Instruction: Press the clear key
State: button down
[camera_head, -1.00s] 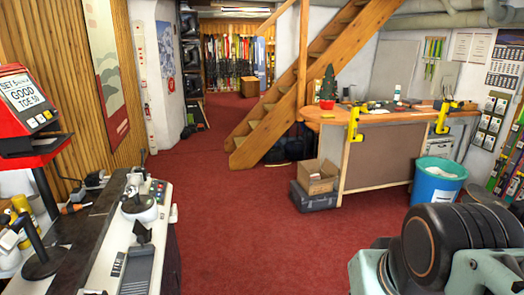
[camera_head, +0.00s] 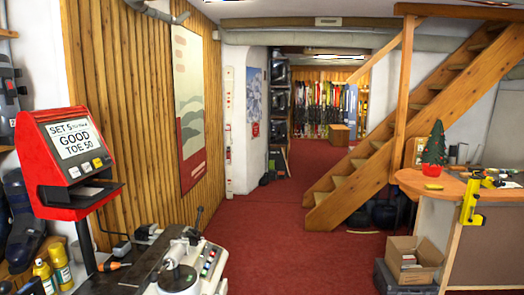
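A red tester (camera_head: 45,190) stands on a dark post at the left, above the bench. Its lit screen (camera_head: 70,138) reads "SET 5", some smaller text, then "GOOD" and "TOE 50". Nothing covers the screen or the keys. My gripper is not in view.
A grey bench device (camera_head: 178,280) with a lever and coloured buttons stands right of the tester. Red carpet (camera_head: 280,240) is clear in the middle. A cardboard box (camera_head: 414,262) stands at right.

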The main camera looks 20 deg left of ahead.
aim_at(106, 158)
jog(key=i+l+u, duration=0.15)
jog(key=i+u, duration=0.15)
jog(key=i, duration=0.85)
jog(key=i+u, duration=1.15)
jog(key=i, duration=0.15)
jog(key=i+u, duration=0.3)
jog(key=i, duration=0.15)
jog(key=i+l, duration=0.2)
jog(key=l, duration=0.15)
jog(key=k+j, duration=0.15)
jog(key=j, duration=0.2)
